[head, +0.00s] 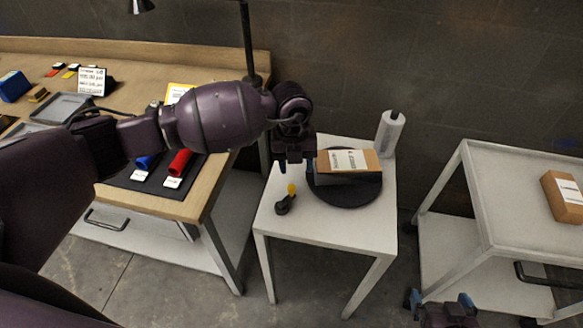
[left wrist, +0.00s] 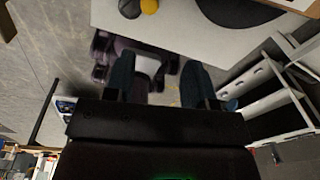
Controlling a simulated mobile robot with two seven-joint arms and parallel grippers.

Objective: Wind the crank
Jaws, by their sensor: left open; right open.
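The crank (head: 283,206) is a small black piece with a yellow knob (head: 292,189), at the left of the white table beside the black round turntable (head: 345,196). In the left wrist view, the yellow knob (left wrist: 149,6) and part of the black crank (left wrist: 130,9) show at the top edge. My left gripper (head: 295,163) hangs above the table, behind the crank in the head view, and holds nothing. Its two fingers (left wrist: 158,76) are apart in the left wrist view. My right gripper (head: 441,305) is low at the bottom right, open and empty, away from the crank.
A cardboard box with a white label (head: 347,160) sits on a dark block on the turntable. A white paper roll (head: 389,133) stands at the back right corner. A grey cart (head: 492,206) with another box (head: 563,196) is at right. The wooden bench (head: 207,197) is at left.

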